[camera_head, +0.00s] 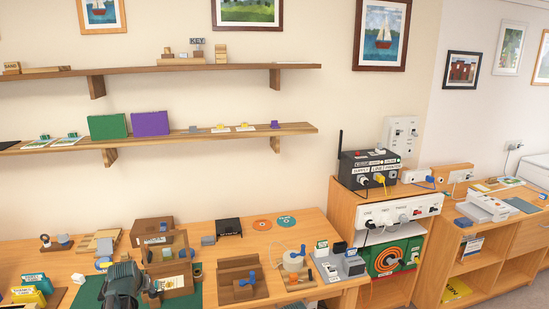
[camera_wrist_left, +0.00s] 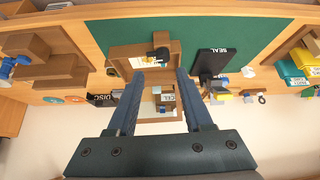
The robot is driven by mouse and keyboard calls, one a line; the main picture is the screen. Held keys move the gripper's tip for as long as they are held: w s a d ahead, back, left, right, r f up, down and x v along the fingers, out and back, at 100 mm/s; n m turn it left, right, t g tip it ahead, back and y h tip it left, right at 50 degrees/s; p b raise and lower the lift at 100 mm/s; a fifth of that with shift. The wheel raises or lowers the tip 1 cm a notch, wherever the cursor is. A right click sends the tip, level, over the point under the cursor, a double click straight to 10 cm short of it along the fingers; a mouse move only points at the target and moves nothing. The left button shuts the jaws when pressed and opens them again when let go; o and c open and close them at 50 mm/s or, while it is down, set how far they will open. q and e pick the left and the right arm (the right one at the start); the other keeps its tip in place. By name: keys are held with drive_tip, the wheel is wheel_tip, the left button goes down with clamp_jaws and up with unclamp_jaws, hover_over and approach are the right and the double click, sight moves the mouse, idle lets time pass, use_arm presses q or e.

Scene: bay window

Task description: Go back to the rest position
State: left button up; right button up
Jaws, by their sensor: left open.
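My left gripper (camera_head: 148,288) shows at the lower left in the head view, dark, low over the desk by the green mat (camera_head: 88,290). In the left wrist view my left gripper (camera_wrist_left: 158,75) has its two fingers apart with nothing held between them. Beyond the fingers is a wooden frame-like stand (camera_wrist_left: 118,52) at the mat; the same stand (camera_head: 180,240) rises just behind the gripper in the head view. I cannot tell whether the gripper touches it. My right gripper is in neither view.
A wooden block with a blue handle (camera_head: 243,282) stands right of the stand. Yellow and green boxes (camera_head: 35,283) are at the left. A black pad marked SEAL (camera_wrist_left: 213,62) lies near the fingers. Two shelves (camera_head: 180,138) hang above; the wall space between shelves and desk is clear.

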use_arm(q)
drive_tip(key=s+d+f+m+g+h+b, duration=0.15)
drive_tip(key=s+d, duration=0.25)
drive_tip(key=d, duration=0.5)
drive_tip(key=s+d+f+m+g, duration=0.15)
drive_tip(key=s+d, duration=0.25)
drive_tip(key=d, duration=0.6)
drive_tip(key=s+d+f+m+g+h, duration=0.1)
drive_tip(key=s+d+f+m, duration=0.1)
drive_tip(key=s+d, duration=0.5)
drive_tip(key=s+d+f+m+g+y+b, duration=0.1)
drive_tip(key=s+d+m+g, duration=0.1)
drive_tip(key=s+d, duration=0.6)
drive_tip(key=shift+s+d+g+y, duration=0.15)
drive_tip(key=shift+d+g+y, duration=0.25)
drive_tip(key=shift+d, duration=0.4)
